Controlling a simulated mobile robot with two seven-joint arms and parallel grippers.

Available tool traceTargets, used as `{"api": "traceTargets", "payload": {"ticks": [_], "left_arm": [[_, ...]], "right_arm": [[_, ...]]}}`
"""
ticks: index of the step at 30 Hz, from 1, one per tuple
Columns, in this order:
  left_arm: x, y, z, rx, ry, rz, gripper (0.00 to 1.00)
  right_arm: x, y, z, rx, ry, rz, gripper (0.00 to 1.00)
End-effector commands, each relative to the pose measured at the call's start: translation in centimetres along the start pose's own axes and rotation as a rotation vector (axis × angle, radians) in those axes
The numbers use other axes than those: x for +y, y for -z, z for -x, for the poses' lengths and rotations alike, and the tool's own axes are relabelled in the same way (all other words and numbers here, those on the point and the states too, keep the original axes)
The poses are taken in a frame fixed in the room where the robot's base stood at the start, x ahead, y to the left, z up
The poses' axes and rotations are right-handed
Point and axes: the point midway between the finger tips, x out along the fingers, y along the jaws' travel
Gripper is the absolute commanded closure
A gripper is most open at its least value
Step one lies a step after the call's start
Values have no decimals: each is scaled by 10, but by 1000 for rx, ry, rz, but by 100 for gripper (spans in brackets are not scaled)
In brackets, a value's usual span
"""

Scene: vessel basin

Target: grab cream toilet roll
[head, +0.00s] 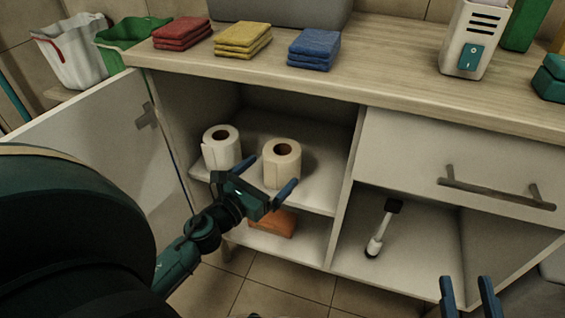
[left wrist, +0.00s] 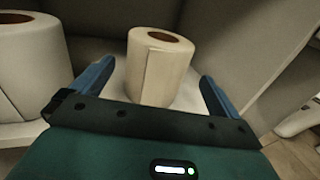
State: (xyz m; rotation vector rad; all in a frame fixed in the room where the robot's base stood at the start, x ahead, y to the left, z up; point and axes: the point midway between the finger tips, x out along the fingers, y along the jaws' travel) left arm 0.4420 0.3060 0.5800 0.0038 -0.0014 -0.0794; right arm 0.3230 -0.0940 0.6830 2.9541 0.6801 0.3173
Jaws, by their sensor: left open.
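The cream toilet roll (head: 282,165) stands upright on the middle shelf of the open cabinet, to the right of a whiter roll (head: 221,149). My left gripper (head: 274,170) is open in front of the cream roll. In the left wrist view the cream roll (left wrist: 158,75) stands ahead, between the two blue fingers and beyond the palm; I cannot tell if the fingers reach its sides. The white roll (left wrist: 32,70) is outside the left finger there. My right gripper (head: 467,285) is at the lower right, its fingers apart and empty.
The cabinet door (head: 100,140) stands open at left. A divider (head: 345,165) is right of the rolls. An orange packet (head: 275,223) lies below; a white-handled brush (head: 380,230) is in the right compartment. Folded cloths (head: 243,38) lie on the counter.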

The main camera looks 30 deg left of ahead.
Motion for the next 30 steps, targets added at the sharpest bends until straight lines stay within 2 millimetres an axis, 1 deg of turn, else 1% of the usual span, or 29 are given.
{"api": "traceTargets", "payload": {"ticks": [1, 8, 13, 17, 20, 26, 30], "left_arm": [[0, -1, -7, -1, 1, 0, 0], [1, 1, -24, 0, 0, 2, 0], [4, 4, -50, -1, -1, 2, 0], [3, 4, -64, 0, 0, 2, 0], [4, 4, -68, 2, -2, 3, 0], [3, 4, -67, 2, -1, 4, 1], [3, 4, -67, 2, -1, 4, 12]], "right_arm": [[0, 0, 0, -2, -1, 3, 64], [0, -1, 0, -4, -1, 6, 64], [0, -3, 1, -5, -1, 2, 64], [0, -2, 1, -5, -1, 2, 64], [0, -2, 1, -5, -1, 2, 64], [0, -2, 0, -5, -1, 2, 64], [0, -1, 0, -4, -1, 2, 64]]}}
